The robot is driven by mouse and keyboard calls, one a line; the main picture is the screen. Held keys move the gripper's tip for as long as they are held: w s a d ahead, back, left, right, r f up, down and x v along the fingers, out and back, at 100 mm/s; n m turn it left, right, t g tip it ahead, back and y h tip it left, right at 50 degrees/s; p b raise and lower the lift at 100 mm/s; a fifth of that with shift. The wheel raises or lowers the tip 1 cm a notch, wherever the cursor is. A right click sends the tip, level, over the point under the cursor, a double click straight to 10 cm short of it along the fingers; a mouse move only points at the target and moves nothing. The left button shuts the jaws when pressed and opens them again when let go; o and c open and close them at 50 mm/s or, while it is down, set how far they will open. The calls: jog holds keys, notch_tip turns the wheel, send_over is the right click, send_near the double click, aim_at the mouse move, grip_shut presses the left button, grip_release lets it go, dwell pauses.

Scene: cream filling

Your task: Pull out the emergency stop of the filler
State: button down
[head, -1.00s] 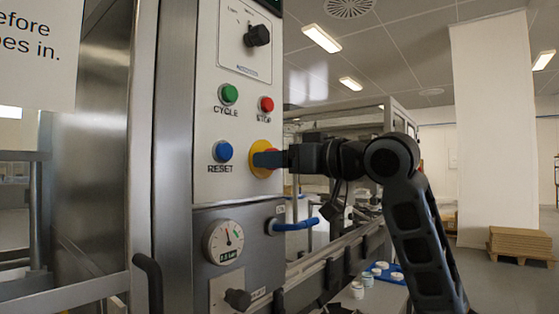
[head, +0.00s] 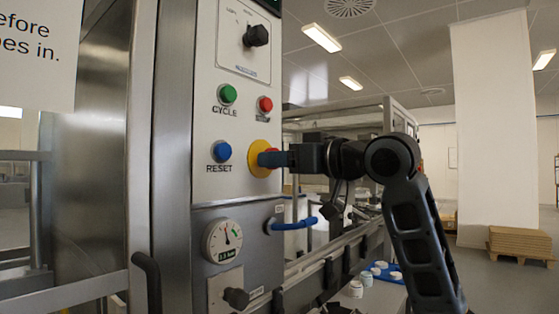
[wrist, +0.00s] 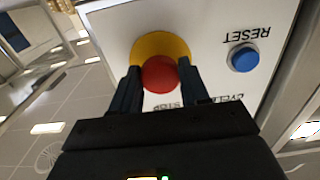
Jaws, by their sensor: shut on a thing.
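The emergency stop is a red mushroom knob on a round yellow plate (head: 257,158), low on the right side of the filler's white panel. In the head view the blue fingers of my gripper (head: 272,159) cover most of the red knob. In the wrist view the red knob (wrist: 159,74) sits between the two fingertips of my gripper (wrist: 158,78), one on each side. The gripper is shut on the knob. The yellow plate shows behind it. A gap between knob and plate cannot be judged.
The blue RESET button (head: 221,151) is left of the emergency stop. The green CYCLE button (head: 228,94) and red STOP button (head: 265,104) are above. Open room lies to the right of my arm.

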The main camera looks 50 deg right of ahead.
jog(key=shift+s, duration=0.55)
jog(key=c, duration=0.5)
grip_release()
jog(key=shift+c, duration=0.2)
jog(key=s+b, duration=0.1)
jog(key=s, duration=0.6)
jog(key=shift+s+d, duration=0.15)
jog(key=shift+s, duration=0.25)
